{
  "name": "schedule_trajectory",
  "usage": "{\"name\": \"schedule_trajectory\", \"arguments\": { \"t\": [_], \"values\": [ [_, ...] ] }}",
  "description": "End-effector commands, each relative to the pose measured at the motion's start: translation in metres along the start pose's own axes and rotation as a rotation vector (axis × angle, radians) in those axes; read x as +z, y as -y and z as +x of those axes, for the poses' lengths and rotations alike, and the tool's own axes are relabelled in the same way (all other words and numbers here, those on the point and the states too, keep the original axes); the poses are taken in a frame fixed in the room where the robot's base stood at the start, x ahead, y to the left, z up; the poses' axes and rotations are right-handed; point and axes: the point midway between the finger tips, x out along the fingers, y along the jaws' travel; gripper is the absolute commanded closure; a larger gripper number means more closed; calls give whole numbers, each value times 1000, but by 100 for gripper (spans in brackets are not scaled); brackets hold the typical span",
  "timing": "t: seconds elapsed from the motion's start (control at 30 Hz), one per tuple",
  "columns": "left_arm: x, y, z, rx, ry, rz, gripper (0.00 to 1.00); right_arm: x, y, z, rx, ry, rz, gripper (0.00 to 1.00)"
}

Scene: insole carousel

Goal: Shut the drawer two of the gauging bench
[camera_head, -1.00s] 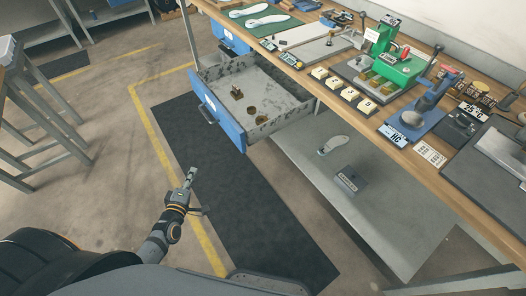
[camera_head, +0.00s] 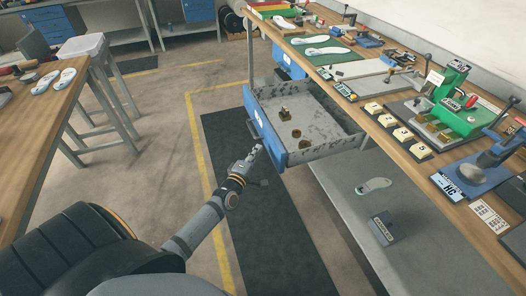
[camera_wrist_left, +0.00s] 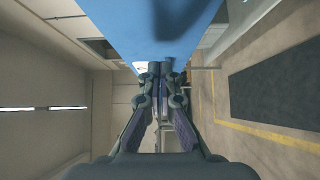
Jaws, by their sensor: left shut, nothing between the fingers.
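The open drawer (camera_head: 312,108) of the gauging bench has a blue front and a grey, worn tray. It is pulled well out under the worktop, with a few small brass-coloured parts inside. Its blue front (camera_wrist_left: 150,25) fills the top of the left wrist view. My left gripper (camera_head: 256,153) is shut and empty, at the outer face of the drawer front near its lower, closer part. Its fingers (camera_wrist_left: 161,78) point at the blue front in the wrist view. I cannot tell whether they touch it. My right gripper is not in view.
The bench worktop (camera_head: 352,88) carries a green press (camera_head: 460,100), numbered blocks and insoles. A lower shelf (camera_head: 345,200) holds an insole and a dark block. Another blue drawer front (camera_head: 292,64) sits behind. A dark mat (camera_head: 285,235) covers floor; a wooden table stands left.

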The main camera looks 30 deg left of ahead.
Motion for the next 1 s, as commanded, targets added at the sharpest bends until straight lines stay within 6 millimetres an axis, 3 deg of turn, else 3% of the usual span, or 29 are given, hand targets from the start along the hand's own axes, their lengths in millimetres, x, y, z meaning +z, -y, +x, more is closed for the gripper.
{"name": "schedule_trajectory", "arguments": {
  "t": [0.2, 0.77, 1.0],
  "values": [
    [15, 0, 15, 0, 0, 0, 100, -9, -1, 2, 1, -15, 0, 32],
    [23, 0, 22, 1, 0, 0, 100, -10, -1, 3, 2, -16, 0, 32],
    [51, 0, 50, 3, 0, -4, 100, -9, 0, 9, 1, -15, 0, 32]
  ]
}}
